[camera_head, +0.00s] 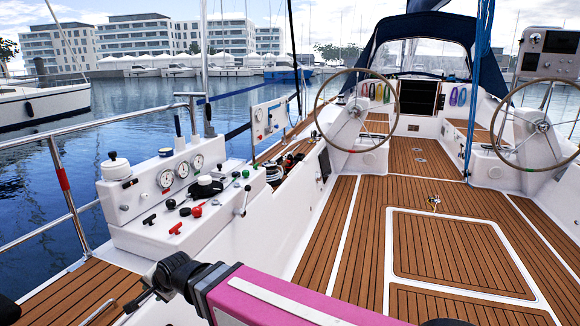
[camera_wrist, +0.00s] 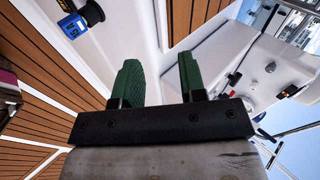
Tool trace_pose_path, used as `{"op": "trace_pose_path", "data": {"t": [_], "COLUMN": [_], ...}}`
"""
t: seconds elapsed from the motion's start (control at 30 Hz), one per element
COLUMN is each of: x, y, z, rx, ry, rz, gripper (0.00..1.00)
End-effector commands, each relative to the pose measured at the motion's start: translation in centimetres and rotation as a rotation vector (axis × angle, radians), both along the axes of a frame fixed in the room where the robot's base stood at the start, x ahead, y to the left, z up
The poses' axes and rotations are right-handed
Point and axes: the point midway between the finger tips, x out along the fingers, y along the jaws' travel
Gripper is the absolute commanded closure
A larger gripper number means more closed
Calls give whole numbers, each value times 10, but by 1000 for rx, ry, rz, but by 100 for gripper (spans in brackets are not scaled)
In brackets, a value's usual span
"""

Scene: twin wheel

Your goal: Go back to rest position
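My gripper (camera_wrist: 160,62) shows in the wrist view with two green fingers standing apart. Nothing is between them, and white boat surface lies behind the gap. In the head view, my pink arm reaches in from the bottom edge towards the lower left, ending in a dark joint beside the white console (camera_head: 150,232). The fingers cannot be made out clearly there. The console carries gauges, knobs and small red, black and green handles.
The teak deck (camera_head: 365,225) is open to the right of my arm. Two steering wheels (camera_head: 319,119) stand farther back. A metal railing (camera_head: 60,170) runs along the left side, with water beyond. A blue-faced device (camera_wrist: 72,26) shows at the wrist view's upper left.

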Motion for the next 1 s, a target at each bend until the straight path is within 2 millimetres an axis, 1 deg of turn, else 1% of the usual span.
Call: {"op": "trace_pose_path", "data": {"t": [0.03,0.17,0.2,0.37,0.5,0.67,0.7,0.77,0.8,0.87,1.0], "x": [18,55,66,105,134,161,168,176,181,188,200], "y": [-15,-52,-64,-114,-159,-214,-228,-250,-264,-285,-336], "z": [-5,-19,-22,-38,-51,-66,-69,-74,-77,-82,-93], "rx": [-29,-107,-130,-224,-302,-389,-410,-439,-458,-486,-547], "ry": [-11,-35,-42,-56,-59,-50,-46,-39,-34,-24,5], "rz": [-8,-10,-10,-6,1,14,19,25,30,38,60], "gripper": [62,62,62,62,62,62,62,62,62,62,62]}}
